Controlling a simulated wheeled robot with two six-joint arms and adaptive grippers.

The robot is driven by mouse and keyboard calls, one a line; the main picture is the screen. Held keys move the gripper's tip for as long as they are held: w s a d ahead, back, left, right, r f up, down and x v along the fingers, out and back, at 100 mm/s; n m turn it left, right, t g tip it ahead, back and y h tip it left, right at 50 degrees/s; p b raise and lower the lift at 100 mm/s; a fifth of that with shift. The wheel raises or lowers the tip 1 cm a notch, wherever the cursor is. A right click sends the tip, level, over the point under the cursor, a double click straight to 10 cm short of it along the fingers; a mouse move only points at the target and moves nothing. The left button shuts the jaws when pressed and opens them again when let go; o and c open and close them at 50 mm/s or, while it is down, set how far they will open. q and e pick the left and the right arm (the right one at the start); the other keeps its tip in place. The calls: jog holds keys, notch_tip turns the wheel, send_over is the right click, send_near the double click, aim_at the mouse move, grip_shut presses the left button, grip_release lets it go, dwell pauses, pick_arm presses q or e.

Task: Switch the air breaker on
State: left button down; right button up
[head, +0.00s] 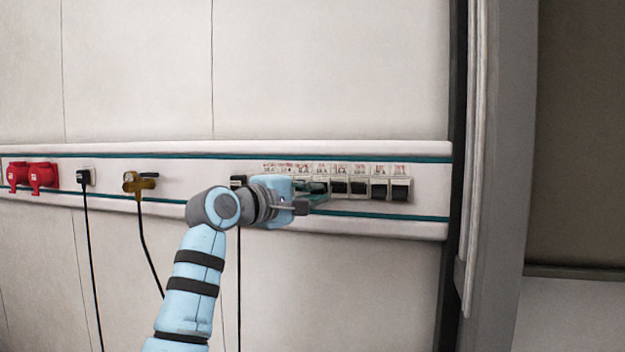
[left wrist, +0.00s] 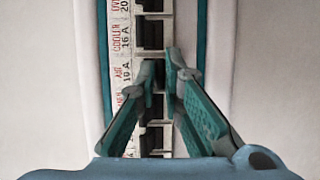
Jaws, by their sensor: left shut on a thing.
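The air breaker (left wrist: 159,74) is a small dark switch in a white housing, beside a red AIR 10 A label (left wrist: 123,73) in the left wrist view. The green fingertips of my left gripper (left wrist: 165,70) are on either side of it, shut on it. In the head view my left gripper (head: 316,191) reaches the breaker row from the left and hides the air breaker. The fingers cover much of the switch, so I cannot tell whether it is on or off. My right gripper is not in view.
Other black-fronted breakers (head: 379,188) continue to the right on the wall rail (head: 200,207). A black plug (head: 238,181), a yellow fitting (head: 136,184), another black plug (head: 84,177) and red sockets (head: 42,177) lie to the left. A grey door frame (head: 497,150) stands right.

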pick_arm(q)
notch_tip(320, 180, up, 2)
jog(key=n+g+y+p, duration=0.1)
jog(key=g+p, duration=0.1)
jog(key=p, duration=0.4)
jog(key=shift+r, duration=0.1)
jog(key=shift+g+y+p, duration=0.5)
jog(key=shift+g+p, duration=0.05)
jog(key=shift+g, duration=0.15)
jog(key=c, duration=1.7)
grip_release()
jog(key=shift+w, duration=0.15)
jog(key=v, duration=1.2)
